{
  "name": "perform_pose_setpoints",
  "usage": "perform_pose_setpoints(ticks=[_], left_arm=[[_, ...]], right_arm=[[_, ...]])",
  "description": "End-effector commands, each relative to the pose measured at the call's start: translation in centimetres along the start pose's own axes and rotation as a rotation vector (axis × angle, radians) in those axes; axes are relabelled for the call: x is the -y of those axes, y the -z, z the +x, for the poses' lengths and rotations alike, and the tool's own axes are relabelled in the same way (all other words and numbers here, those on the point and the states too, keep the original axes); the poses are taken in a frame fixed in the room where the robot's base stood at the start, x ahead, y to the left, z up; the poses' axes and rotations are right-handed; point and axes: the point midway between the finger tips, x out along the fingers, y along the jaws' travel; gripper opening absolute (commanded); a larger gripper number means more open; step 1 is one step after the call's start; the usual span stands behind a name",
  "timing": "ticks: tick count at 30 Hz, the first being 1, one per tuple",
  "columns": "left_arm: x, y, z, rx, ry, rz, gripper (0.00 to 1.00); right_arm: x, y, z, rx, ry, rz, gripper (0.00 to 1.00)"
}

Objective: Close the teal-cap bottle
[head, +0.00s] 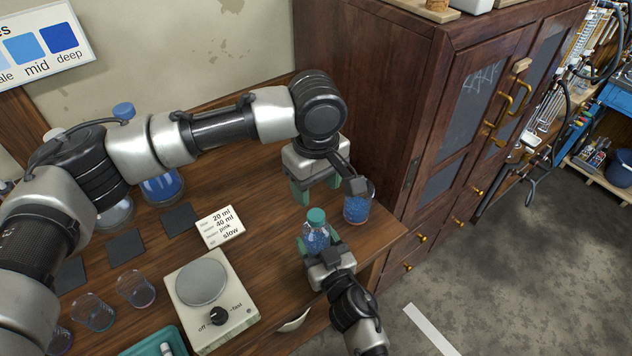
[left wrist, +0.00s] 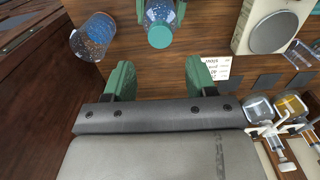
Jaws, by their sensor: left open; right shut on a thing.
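The teal-cap bottle (head: 316,238) is clear with blue contents and stands near the table's right front edge. Its teal cap (head: 316,215) sits on its top; I cannot tell how tightly. My right gripper (head: 322,250) is shut on the bottle's body from the front. My left gripper (head: 320,193) is open and empty, behind and above the cap, apart from it. In the left wrist view the cap (left wrist: 160,37) lies beyond the open left fingers (left wrist: 159,75), roughly centred between them. Part of the bottle's body is hidden by the right gripper.
A glass with blue contents (head: 357,208) stands close to the bottle's right. A hotplate (head: 203,284) and a white card (head: 220,227) are to the left. Several empty beakers (head: 136,289) stand at the left. A tall wooden cabinet (head: 385,110) borders the table's right.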

Motion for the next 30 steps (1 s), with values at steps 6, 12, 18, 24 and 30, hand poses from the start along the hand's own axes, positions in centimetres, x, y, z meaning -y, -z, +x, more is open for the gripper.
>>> perform_pose_setpoints(ticks=[6, 12, 18, 24, 30], left_arm=[[0.0, 0.0, 2.0, 0.001, 0.003, 0.000, 0.56], [0.1, 0.0, 5.2, 0.000, 0.003, 0.000, 0.56], [0.0, 0.0, 7.4, 0.000, 0.002, 0.001, 0.56], [0.0, 0.0, 8.0, 0.000, 0.000, 0.002, 0.56], [0.0, 0.0, 8.0, 0.000, 0.000, 0.002, 0.56]], right_arm=[[0.0, -0.1, 0.0, 0.001, 0.000, 0.000, 0.00], [0.0, 0.0, 0.0, 0.001, 0.000, 0.000, 0.00], [0.0, 0.0, 0.0, 0.001, 0.000, 0.000, 0.00], [0.0, 0.0, 0.0, 0.001, 0.000, 0.000, 0.00], [0.0, 0.0, 0.0, 0.001, 0.000, 0.000, 0.00]])
